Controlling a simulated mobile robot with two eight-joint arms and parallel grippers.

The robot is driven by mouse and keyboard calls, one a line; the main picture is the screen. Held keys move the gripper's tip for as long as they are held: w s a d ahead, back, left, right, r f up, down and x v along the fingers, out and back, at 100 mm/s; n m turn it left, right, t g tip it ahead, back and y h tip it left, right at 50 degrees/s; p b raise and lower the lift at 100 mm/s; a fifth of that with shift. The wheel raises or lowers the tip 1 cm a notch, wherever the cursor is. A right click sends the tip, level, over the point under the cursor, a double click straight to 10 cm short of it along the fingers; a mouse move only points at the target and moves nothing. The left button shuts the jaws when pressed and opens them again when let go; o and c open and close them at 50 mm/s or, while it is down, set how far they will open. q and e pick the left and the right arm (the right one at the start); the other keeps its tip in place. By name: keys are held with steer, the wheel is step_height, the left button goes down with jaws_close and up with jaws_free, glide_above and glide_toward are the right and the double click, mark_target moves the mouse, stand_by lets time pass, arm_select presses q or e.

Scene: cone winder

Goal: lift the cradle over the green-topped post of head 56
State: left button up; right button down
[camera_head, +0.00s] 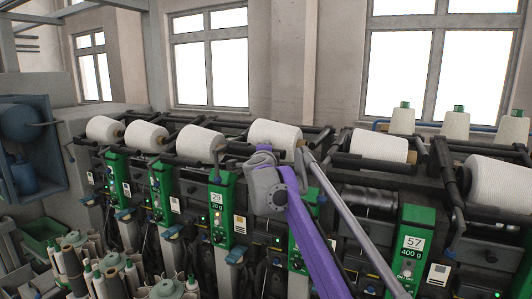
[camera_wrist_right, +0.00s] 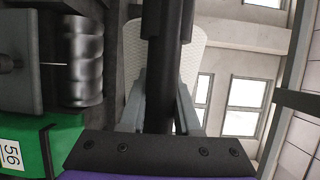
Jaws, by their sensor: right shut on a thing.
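The cradle of head 56 shows in the right wrist view as a dark round bar (camera_wrist_right: 166,55) running down between my fingers. My right gripper (camera_wrist_right: 161,108) is shut on this bar, one grey finger on each side. A white yarn package (camera_wrist_right: 198,40) is behind the bar; in the head view a white package (camera_head: 274,135) sits just above my right wrist. The green post with label 56 (camera_wrist_right: 38,140) is at the lower left of the wrist view, left of the gripper. My left gripper is not in view.
A ridged dark drum (camera_wrist_right: 82,60) is left of the bar. Other packages (camera_head: 380,145) line the machine. Tubes fill a bin at lower left.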

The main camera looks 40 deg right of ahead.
steer(key=c, duration=0.6)
jaws_free()
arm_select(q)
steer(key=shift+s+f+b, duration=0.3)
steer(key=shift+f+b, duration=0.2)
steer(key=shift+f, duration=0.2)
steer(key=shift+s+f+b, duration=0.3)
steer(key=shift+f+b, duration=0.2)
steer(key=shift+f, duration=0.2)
arm_select(e)
steer(key=shift+v, duration=5.45)
